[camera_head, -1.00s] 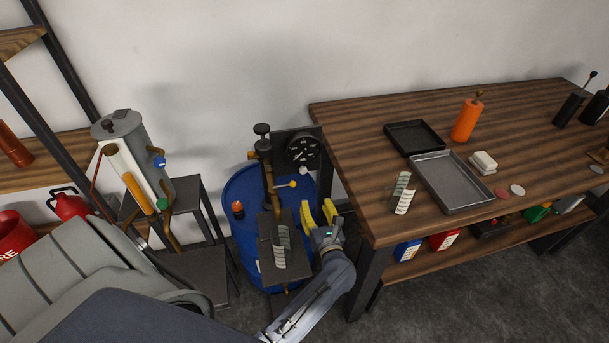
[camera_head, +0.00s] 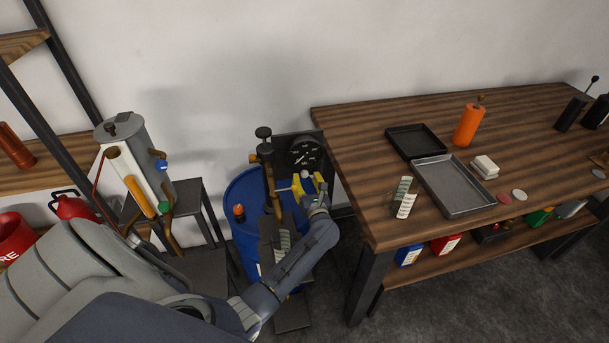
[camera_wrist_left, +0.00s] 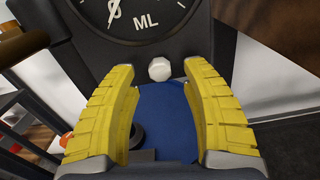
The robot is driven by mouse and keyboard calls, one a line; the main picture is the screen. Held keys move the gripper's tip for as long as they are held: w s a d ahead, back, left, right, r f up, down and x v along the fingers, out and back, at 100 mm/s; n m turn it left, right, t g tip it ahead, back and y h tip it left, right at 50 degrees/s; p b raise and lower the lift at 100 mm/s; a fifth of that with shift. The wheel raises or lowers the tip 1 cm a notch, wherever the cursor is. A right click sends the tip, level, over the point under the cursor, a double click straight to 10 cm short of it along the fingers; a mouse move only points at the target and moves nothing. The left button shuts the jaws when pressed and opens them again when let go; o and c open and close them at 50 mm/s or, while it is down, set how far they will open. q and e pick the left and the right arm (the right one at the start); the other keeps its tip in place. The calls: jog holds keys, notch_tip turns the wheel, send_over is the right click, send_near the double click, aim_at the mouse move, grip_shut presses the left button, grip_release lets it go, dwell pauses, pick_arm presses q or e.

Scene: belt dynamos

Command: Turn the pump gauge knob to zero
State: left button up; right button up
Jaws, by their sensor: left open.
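The pump gauge (camera_head: 304,153) is a round black dial on a dark panel above the blue drum. It also shows in the left wrist view (camera_wrist_left: 146,24), cut off at the top, with "ML" and a white needle lying over a figure at the lower left. The small white faceted gauge knob (camera_head: 304,174) sits below the dial; in the left wrist view the knob (camera_wrist_left: 159,69) is centred between the fingertips. My left gripper (camera_head: 300,184) is open, its yellow fingers (camera_wrist_left: 160,76) either side of the knob's line. I cannot tell whether they touch it.
The pump's brown pipe (camera_head: 270,182) rises close to the left of my gripper. The blue drum (camera_head: 243,195) is below. The wooden workbench (camera_head: 360,185) with trays stands close on the right. A grey canister (camera_head: 124,130) on a stand is on the left.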

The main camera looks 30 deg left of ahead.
pick_arm(q)
jog(key=shift+x, duration=1.4)
jog(key=shift+c, duration=0.5)
